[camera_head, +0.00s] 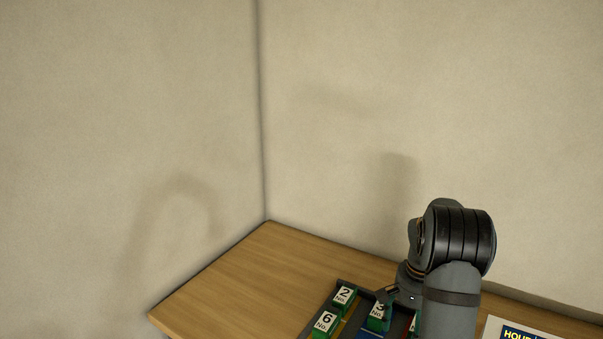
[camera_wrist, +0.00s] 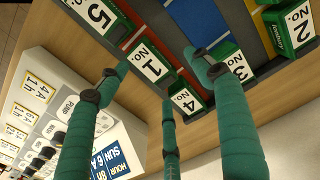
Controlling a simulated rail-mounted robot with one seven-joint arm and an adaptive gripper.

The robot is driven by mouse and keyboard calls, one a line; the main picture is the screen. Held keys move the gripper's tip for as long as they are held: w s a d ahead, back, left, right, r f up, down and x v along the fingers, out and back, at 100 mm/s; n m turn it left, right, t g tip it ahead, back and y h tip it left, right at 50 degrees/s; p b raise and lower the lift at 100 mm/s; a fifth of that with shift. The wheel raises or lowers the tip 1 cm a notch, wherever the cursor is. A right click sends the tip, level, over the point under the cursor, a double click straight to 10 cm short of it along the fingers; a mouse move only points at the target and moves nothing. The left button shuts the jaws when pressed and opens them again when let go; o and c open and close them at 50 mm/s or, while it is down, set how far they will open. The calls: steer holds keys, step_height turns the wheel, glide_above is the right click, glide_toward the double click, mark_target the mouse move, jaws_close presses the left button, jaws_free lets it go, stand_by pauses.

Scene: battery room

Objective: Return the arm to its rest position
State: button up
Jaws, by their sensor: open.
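My arm (camera_head: 450,262) reaches down at the right in the head view, bent over the table (camera_head: 235,277). My gripper (camera_wrist: 155,80) shows in the wrist view with three green-wrapped fingers spread apart and nothing held between them. The fingertips point at a dark tray with coloured lanes and green blocks. In the head view my arm hides most of the gripper and part of the tray (camera_head: 343,285). I cannot tell how high the fingertips are above the blocks.
Green blocks with white number labels stand in the tray, among them No. 2 (camera_head: 344,296), No. 6 (camera_head: 325,322), No. 1 (camera_wrist: 150,62) and No. 5 (camera_wrist: 98,14). A panel with an hour sign (camera_wrist: 112,160) lies beside it. Walls meet behind the table; its left part is bare.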

steer(key=w+a+f, duration=0.1)
steer(key=a, duration=0.1)
steer(key=w+a+f+p, duration=0.1)
steer(key=a+f, duration=0.1)
steer(key=w+a+f+p, duration=0.1)
steer(key=a, duration=0.1)
steer(key=shift+w+a+f, duration=0.1)
steer(key=shift+w+f, duration=0.1)
steer(key=shift+w, duration=0.2)
